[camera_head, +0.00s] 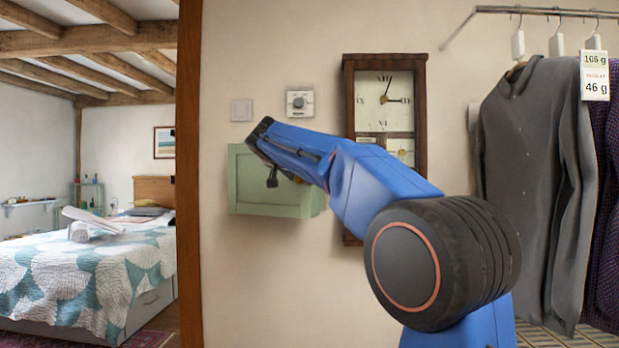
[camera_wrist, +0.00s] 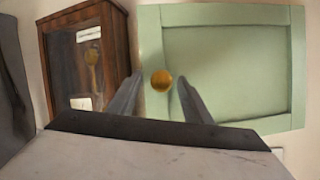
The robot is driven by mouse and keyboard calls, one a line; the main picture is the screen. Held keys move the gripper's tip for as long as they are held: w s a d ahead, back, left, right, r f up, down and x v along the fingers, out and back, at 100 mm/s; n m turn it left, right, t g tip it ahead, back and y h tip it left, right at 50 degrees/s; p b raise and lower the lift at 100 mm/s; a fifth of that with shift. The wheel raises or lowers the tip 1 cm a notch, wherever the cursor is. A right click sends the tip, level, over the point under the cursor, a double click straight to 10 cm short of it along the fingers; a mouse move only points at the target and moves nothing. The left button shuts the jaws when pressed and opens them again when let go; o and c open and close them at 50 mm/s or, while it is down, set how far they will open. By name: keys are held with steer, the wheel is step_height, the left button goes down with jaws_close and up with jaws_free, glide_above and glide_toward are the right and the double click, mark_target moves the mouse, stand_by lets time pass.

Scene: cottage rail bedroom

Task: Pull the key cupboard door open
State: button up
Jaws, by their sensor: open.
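The key cupboard (camera_head: 245,200) is a pale green box on the wall, left of the clock, partly covered by my blue arm in the head view. Its panelled door (camera_wrist: 235,75) fills much of the wrist view and looks shut. A round brass knob (camera_wrist: 161,80) sits on the door near the edge on the clock side. My gripper (camera_wrist: 160,79) is open, its two grey fingertips on either side of the knob in the picture. I cannot tell whether they touch it. In the head view my gripper (camera_head: 274,175) is in front of the cupboard.
A dark wooden wall clock (camera_head: 385,100) hangs close beside the cupboard and also shows in the wrist view (camera_wrist: 85,55). A thermostat (camera_head: 300,104) and a switch (camera_head: 241,110) are above. Clothes (camera_head: 535,170) hang at right. A wooden post (camera_head: 189,200) stands left.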

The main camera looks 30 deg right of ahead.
steer(key=w+d+n+t+y, duration=0.1)
steer(key=w+d+n+y, duration=0.1)
steer(key=d, duration=0.3)
steer(key=v, duration=1.7)
steer(key=x, duration=1.7)
steer(key=shift+w+d+r, duration=0.2)
steer(key=shift+d, duration=0.05)
